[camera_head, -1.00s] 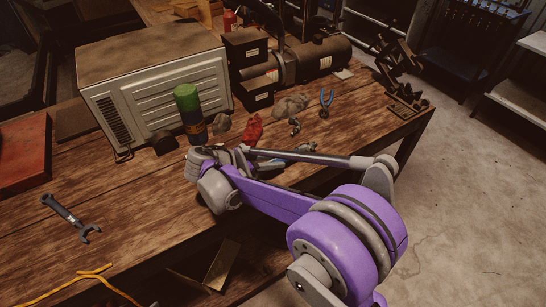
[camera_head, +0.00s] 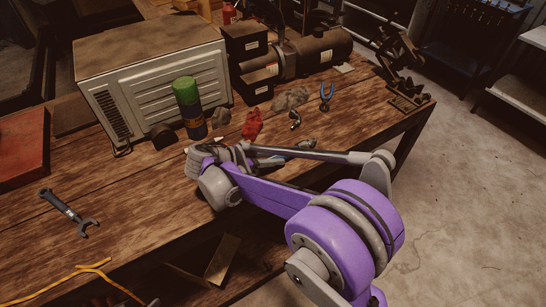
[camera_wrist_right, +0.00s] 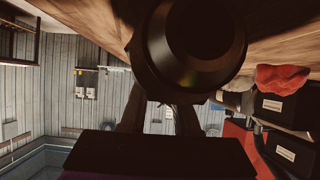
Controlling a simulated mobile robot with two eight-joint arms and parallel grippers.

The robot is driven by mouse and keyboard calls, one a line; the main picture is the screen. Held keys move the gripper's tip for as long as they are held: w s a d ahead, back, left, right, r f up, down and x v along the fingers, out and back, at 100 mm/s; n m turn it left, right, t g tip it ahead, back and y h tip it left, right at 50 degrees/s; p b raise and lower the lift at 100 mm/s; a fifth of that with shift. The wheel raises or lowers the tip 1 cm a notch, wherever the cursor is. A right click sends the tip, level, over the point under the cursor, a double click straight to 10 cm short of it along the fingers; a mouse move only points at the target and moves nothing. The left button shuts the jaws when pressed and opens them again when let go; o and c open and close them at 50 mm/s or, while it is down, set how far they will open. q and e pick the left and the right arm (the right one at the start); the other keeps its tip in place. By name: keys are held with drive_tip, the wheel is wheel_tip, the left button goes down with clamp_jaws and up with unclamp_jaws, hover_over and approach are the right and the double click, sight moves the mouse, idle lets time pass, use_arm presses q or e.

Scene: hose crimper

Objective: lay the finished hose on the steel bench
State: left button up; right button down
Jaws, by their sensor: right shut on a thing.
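My right gripper (camera_head: 200,163) is over the front part of the wooden workbench, at the end of my purple arm. In the head view its own wrist hides the fingertips and most of what they hold. In the right wrist view a large dark piece with a round, ringed end (camera_wrist_right: 195,48) is held close to the camera; it looks like the end of the hose, but its length cannot be made out. A pale-topped bench (camera_head: 532,88) stands at the far right; I cannot tell whether it is the steel bench. My left gripper is not in view.
The wooden workbench (camera_head: 150,210) holds a pale metal cabinet (camera_head: 150,75), a green-capped can (camera_head: 188,108), a red cloth (camera_head: 252,123), blue-handled pliers (camera_head: 326,95) and a wrench (camera_head: 68,212). A yellow cord (camera_head: 90,268) lies front left. Concrete floor (camera_head: 465,180) is open at right.

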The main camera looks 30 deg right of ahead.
drive_tip(key=shift+f, duration=0.35)
drive_tip(key=c, duration=0.6)
unclamp_jaws()
drive_tip(key=shift+o, duration=0.2)
drive_tip(key=shift+a, duration=0.15)
drive_tip(key=v, duration=1)
drive_tip(key=shift+a+r, duration=0.2)
drive_tip(key=shift+a, duration=0.05)
drive_tip(key=shift+s, duration=0.1)
drive_tip(key=shift+f, duration=0.1)
